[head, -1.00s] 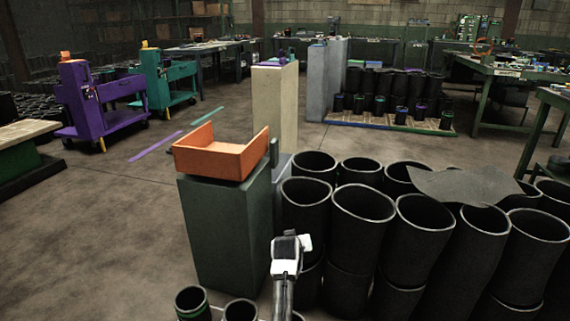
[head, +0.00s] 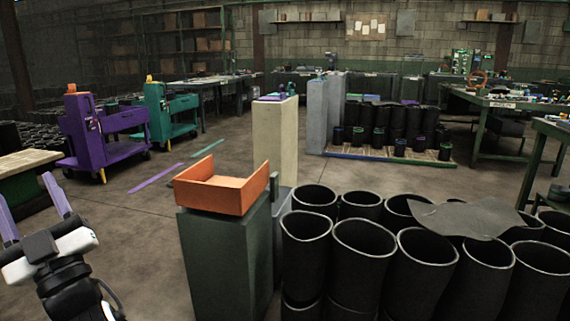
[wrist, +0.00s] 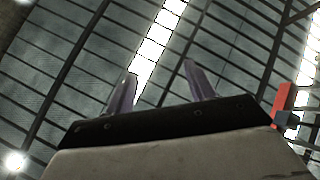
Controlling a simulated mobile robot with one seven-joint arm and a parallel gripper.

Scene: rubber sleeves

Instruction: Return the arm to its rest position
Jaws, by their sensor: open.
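My gripper (head: 33,208) is at the lower left in the head view, its two pale purple fingers pointing up and spread apart. It is open, with nothing between the fingers. In the wrist view the fingers (wrist: 158,90) stand apart against the ceiling, so the wrist camera faces upward. My gripper is well to the left of the orange tray (head: 222,190) and touches nothing that I can see. The rest of my arm is cut off by the lower picture edge.
The orange tray sits on a dark green pedestal (head: 228,262). Many black rubber sleeves (head: 362,250) crowd the lower right, with a grey sheet (head: 465,217) on top. Purple (head: 95,140) and teal (head: 168,115) carts stand at the back left.

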